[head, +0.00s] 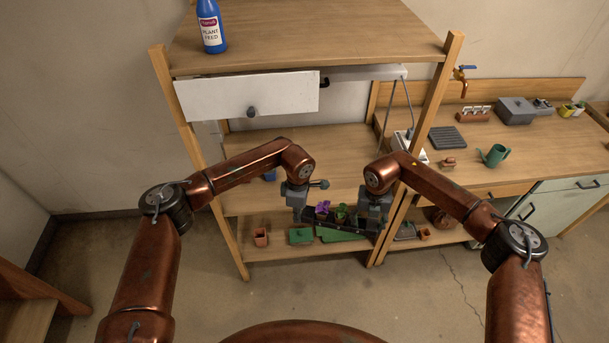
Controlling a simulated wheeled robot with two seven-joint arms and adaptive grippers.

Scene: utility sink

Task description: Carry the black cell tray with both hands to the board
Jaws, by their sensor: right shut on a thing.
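The black cell tray (347,224) shows between my two grippers, in front of the shelf unit, with a purple-flowered plant (322,209) and a green plant (341,213) in it. My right gripper (373,222) is shut on the tray's right end. My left gripper (299,212) is at the tray's left end; its fingers are too small to tell whether they are open or shut. A flat green piece (338,236) shows below the tray; I cannot tell whether it is the board.
The lower shelf (272,251) also holds a terracotta pot (261,237) and a green container (300,235). The middle shelf (340,150) is largely bare. A counter (510,160) with several items is on the right.

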